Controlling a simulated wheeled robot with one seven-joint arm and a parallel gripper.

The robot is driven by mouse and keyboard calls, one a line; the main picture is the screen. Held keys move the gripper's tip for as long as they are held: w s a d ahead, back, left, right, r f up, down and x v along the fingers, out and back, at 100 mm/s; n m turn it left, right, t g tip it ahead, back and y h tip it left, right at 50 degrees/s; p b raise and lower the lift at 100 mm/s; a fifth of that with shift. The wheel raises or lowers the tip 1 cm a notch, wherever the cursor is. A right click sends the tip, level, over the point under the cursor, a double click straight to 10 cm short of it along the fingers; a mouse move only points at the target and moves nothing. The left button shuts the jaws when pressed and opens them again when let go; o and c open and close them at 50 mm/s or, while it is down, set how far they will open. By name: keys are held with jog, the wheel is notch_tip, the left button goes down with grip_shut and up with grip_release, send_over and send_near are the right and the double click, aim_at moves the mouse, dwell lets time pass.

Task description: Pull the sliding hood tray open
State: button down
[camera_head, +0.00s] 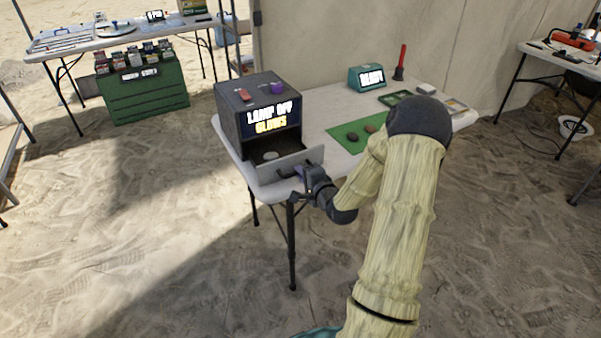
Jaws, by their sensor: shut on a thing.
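The dark hood box (240,110) stands at the left end of the white table, with a lit sign reading "LAMP OFF" and "GLOWS" on its front. Its sliding tray (287,160) sticks out from the lower front, open toward me. A small pale round object (270,156) lies inside the tray. My gripper (303,172) is at the tray's front, shut on it, apparently at the handle; the fingers are small and partly hidden by my wrist.
A green mat (345,134) with dark stones lies right of the hood. A teal device (367,78) with a lit display and a red-handled tool (401,62) stand behind. Sand in front is clear.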

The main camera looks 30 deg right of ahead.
jog(key=c, duration=1.5)
grip_release()
jog(key=p+v, duration=1.1)
jog(key=v, duration=0.6)
jog(key=shift+s, duration=0.25)
